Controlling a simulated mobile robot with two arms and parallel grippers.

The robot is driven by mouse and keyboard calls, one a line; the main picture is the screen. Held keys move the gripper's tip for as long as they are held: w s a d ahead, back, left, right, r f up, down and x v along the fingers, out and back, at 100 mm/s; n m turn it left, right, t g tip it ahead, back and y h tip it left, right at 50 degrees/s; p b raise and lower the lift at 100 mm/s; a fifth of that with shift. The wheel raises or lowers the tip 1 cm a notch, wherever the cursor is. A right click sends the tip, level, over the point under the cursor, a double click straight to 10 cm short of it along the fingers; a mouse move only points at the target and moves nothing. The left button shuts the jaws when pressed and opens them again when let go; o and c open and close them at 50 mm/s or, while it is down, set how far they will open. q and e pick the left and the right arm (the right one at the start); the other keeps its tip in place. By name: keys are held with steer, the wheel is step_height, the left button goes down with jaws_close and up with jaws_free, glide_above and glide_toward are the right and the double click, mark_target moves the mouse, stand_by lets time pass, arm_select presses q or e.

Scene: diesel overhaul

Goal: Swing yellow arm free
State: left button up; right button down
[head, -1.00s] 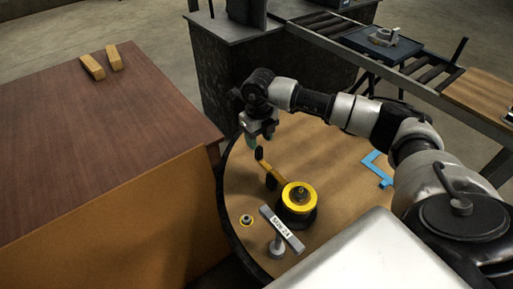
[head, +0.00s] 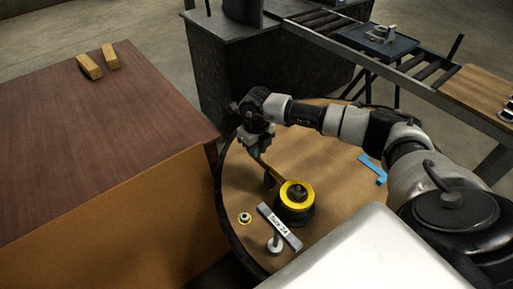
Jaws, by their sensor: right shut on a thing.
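The yellow arm (head: 270,171) runs from a round yellow hub (head: 297,189) on a dark base up and left toward my right gripper. My right gripper (head: 257,156) has come down from above and is shut on the outer end of the yellow arm. The fingers and wrist hide the dark upright grip at that end. The hub stands on a round brown table (head: 330,133). My left gripper is out of view.
A grey labelled bar (head: 279,226) and a round-headed grey part (head: 275,244) lie close in front of the hub. A blue bracket (head: 372,167) lies to the right. A large wooden cabinet (head: 110,130) borders the left side.

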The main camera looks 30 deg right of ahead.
steer(key=shift+a, duration=0.1)
stand_by(0.3)
steer(key=shift+s+a+n+b, duration=0.45)
steer(key=shift+a+n+b, duration=0.35)
steer(key=shift+n, duration=0.85)
steer(key=shift+s+a+n+b, duration=0.4)
steer(key=shift+a+n+b, duration=0.35)
steer(key=shift+n, duration=0.95)
steer(key=shift+s+a+n+b, duration=0.45)
steer(key=shift+a+n+b, duration=0.3)
steer(key=shift+n, duration=0.9)
steer(key=c, duration=1)
jaws_free()
step_height(320, 180, up, 11)
steer(key=shift+f, duration=0.1)
